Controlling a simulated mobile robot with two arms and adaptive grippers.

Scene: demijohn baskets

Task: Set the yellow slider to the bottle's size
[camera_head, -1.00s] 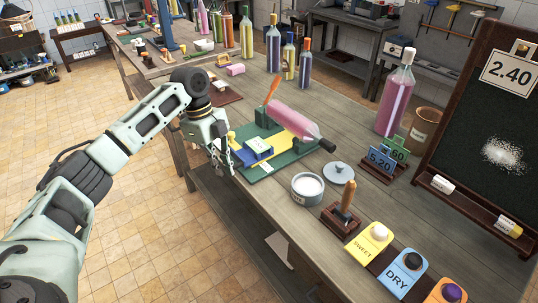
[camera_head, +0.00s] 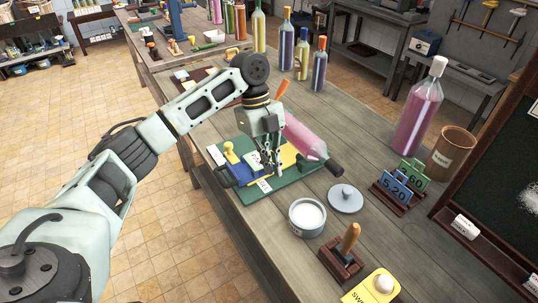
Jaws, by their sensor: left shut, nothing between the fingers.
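A green board (camera_head: 300,183) lies on the bench with a pink bottle (camera_head: 304,137) on its side along its far edge, neck toward the right. A yellow upright piece (camera_head: 229,152), which looks like the slider's knob, stands at the board's left end. A yellow strip (camera_head: 288,157) shows farther right, partly behind my gripper. A blue part with white labels (camera_head: 232,176) is at the front left. My left gripper (camera_head: 271,170) points down over the middle of the board, shut and empty, right of the yellow knob. Whether its tips touch anything is unclear. My right gripper is out of view.
A grey tin of white powder (camera_head: 307,217), its lid (camera_head: 345,198) and a wooden-handled stamp (camera_head: 346,250) stand in front and right of the board. A price-tag stand (camera_head: 397,190), an upright pink bottle (camera_head: 419,108) and a pot (camera_head: 451,153) stand farther right.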

